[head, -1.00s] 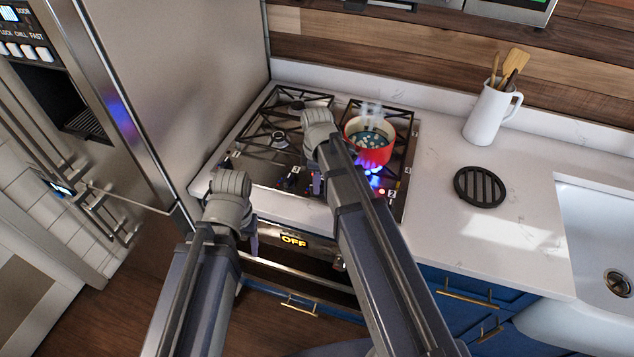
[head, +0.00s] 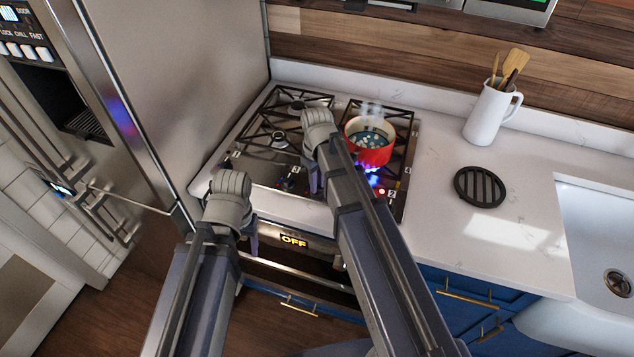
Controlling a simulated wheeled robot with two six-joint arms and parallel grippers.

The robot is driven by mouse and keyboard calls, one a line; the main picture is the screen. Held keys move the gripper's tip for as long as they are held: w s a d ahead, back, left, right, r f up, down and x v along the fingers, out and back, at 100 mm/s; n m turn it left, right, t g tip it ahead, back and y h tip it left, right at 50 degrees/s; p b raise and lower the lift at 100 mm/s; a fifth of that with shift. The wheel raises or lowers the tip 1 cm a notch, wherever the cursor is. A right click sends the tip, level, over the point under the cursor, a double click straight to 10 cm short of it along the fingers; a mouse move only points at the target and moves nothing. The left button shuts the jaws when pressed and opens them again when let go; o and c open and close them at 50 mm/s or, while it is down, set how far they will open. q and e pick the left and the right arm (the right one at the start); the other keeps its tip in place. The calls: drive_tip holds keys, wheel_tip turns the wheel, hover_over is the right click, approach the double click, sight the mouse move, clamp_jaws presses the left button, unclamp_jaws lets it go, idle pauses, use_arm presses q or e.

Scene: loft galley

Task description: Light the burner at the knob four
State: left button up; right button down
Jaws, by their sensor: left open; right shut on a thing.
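The gas cooktop (head: 262,168) has black grates and a front strip with small number labels and dark knobs. The label 4 (head: 408,170) and the label 2 (head: 391,192) show at its right, beside a small red light (head: 381,191). My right gripper (head: 313,186) points down at the front strip and is shut on what seems to be a knob. The hand and arm hide that knob, so its number cannot be told. A blue flame (head: 373,178) burns at the front right burner. My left gripper (head: 253,246) is open and empty in front of the cooktop's front edge.
A steaming red pot (head: 372,152) stands on the right grate. A round black trivet (head: 480,186) and a white jug (head: 492,112) with wooden utensils are on the counter at the right. The steel fridge (head: 190,80) closes off the left. An OFF display (head: 294,241) shows on the oven front.

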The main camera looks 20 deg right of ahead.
idle(0.4)
drive_tip(key=c, duration=0.8)
unclamp_jaws()
wheel_tip(320, 180, up, 8)
drive_tip(key=p, duration=0.8)
drive_tip(key=shift+f, duration=0.1)
